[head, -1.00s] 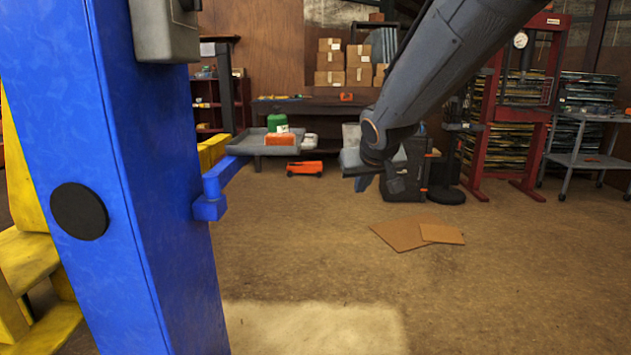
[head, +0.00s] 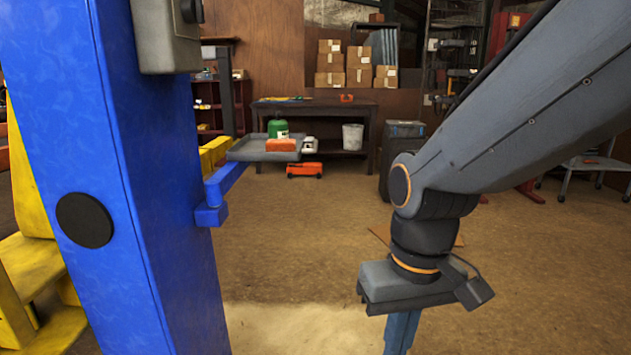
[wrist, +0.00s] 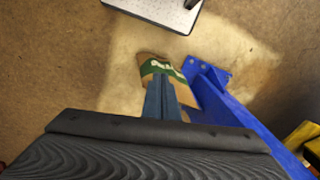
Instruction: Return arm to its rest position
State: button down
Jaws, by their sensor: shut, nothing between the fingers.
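My arm (head: 520,120) reaches in from the upper right in the head view and bends down at the wrist. My gripper (head: 402,335) hangs below it with narrow blue fingers pointing at the floor, their tips cut off by the bottom edge. In the wrist view my gripper (wrist: 161,82) has its blue fingers together, shut and empty. A brown and green printed item (wrist: 157,68) lies beyond the fingertips, partly hidden by them. I cannot tell whether they touch it.
A blue lift post (head: 150,190) stands close on the left, with a grey tray (head: 262,150) on its arm side. Its blue foot (wrist: 225,105) shows beside the fingers. A light-topped platform (wrist: 160,8) is at the wrist view's top. Open floor (head: 290,260) lies between post and arm.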

jog(key=d+r+m+p, duration=0.2)
jog(key=d+r+p, duration=0.5)
jog(key=p, duration=0.6)
jog(key=shift+d+r+h+p, duration=0.3)
jog(key=shift+d+r+p, duration=0.1)
jog(key=shift+d, duration=0.05)
jog(key=shift+s+m, duration=0.1)
jog(key=shift+m, duration=0.2)
